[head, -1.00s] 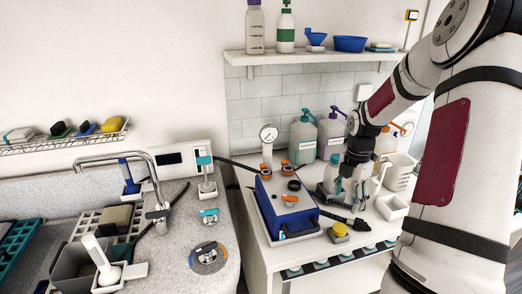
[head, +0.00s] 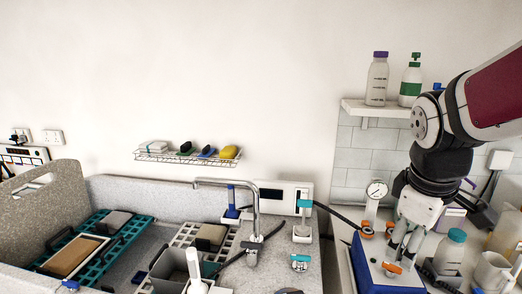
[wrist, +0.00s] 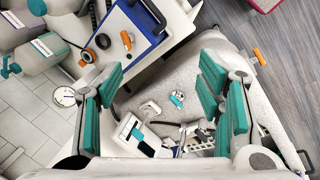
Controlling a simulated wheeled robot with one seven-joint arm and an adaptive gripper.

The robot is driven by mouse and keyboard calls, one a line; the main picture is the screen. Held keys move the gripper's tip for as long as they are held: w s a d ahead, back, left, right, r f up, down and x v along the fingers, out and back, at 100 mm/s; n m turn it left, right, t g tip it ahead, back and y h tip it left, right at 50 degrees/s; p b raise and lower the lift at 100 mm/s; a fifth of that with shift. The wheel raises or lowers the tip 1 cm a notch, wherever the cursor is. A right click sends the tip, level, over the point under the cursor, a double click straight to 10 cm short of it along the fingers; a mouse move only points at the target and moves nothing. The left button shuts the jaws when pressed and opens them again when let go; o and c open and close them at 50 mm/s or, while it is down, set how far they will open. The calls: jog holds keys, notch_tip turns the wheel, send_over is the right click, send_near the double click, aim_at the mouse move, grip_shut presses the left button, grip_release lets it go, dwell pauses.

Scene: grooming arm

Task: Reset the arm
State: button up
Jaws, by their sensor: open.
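My gripper (head: 398,252) hangs at the right in the head view, fingers pointing down, in front of the blue and white box. In the wrist view my gripper (wrist: 160,95) is open, with teal pads well apart and nothing between them. Below the gap lie the speckled counter and a teal-handled valve (wrist: 137,134). My arm (head: 455,130) comes in from the right edge, bent above the gripper. The fingertips are small in the head view, so their distance to the box cannot be told there.
The blue and white box (head: 362,262) with a hose and a gauge (head: 377,188) stands near my gripper. A tap (head: 255,205) rises over the sink at its left. A shelf (head: 385,108) holds bottles above. The wall area at left centre is free.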

jog(key=s+a+r+m+t+y, duration=0.2)
jog(key=s+a+m, duration=0.4)
jog(key=s+a, duration=0.3)
jog(key=shift+s+a+r+m+t, duration=0.35)
jog(key=shift+a+r+m+t, duration=0.05)
jog(key=shift+a+r, duration=0.25)
